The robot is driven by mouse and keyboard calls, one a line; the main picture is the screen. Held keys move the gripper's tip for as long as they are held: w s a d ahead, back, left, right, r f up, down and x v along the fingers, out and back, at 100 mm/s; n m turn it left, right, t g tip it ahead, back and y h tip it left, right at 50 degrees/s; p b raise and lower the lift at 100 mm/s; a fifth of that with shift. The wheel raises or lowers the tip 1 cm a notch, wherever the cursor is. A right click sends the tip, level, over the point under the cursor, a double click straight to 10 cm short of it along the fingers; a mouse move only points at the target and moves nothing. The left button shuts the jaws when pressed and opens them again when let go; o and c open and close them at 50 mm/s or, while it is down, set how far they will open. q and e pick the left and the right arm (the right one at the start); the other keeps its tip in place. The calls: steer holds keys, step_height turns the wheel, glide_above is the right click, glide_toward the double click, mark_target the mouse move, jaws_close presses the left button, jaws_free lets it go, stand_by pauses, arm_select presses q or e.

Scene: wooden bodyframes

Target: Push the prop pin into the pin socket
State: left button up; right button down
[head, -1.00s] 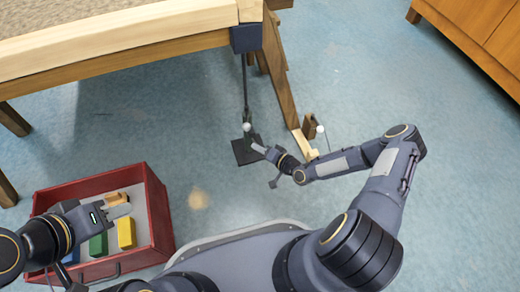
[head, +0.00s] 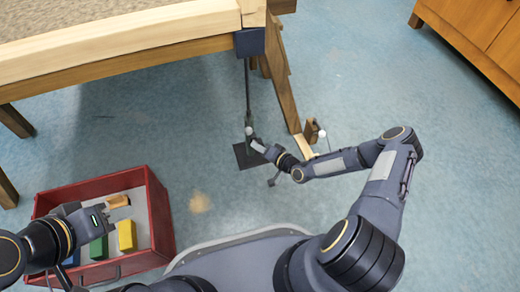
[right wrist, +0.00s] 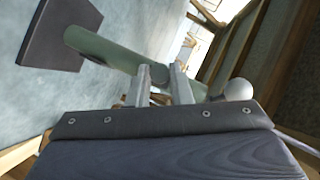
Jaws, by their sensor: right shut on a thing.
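The prop stands under the blue corner bracket (head: 249,42) of the wooden frame. Its slim post (head: 247,85) runs down to a dark square foot plate (head: 249,157) on the floor. In the right wrist view the prop is a green tube (right wrist: 105,52) with its dark plate (right wrist: 50,35) at upper left. A white ball (head: 249,131) sits on the prop; a white ball also shows beside the tube (right wrist: 238,90). My right gripper (head: 257,144) is at the lower post, its fingers (right wrist: 161,84) shut on the prop pin, mostly hidden. The socket is not discernible. My left gripper (head: 108,208) is over the red crate.
The red crate (head: 160,220) holds yellow (head: 126,236), green (head: 98,248) and other blocks. A sloping wooden leg (head: 283,95) and a small wooden block (head: 311,130) stand right of the prop. A wooden cabinet (head: 475,35) is at upper right. Floor between is clear.

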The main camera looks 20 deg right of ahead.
steer(key=shift+w, duration=0.55)
steer(key=c, duration=1.2)
jaws_free()
steer(key=shift+c, duration=0.2)
steer(key=p+v, duration=0.2)
steer(key=v, duration=0.5)
steer(key=shift+s+d, duration=0.25)
steer(key=shift+s, duration=0.1)
steer(key=shift+r, duration=0.1)
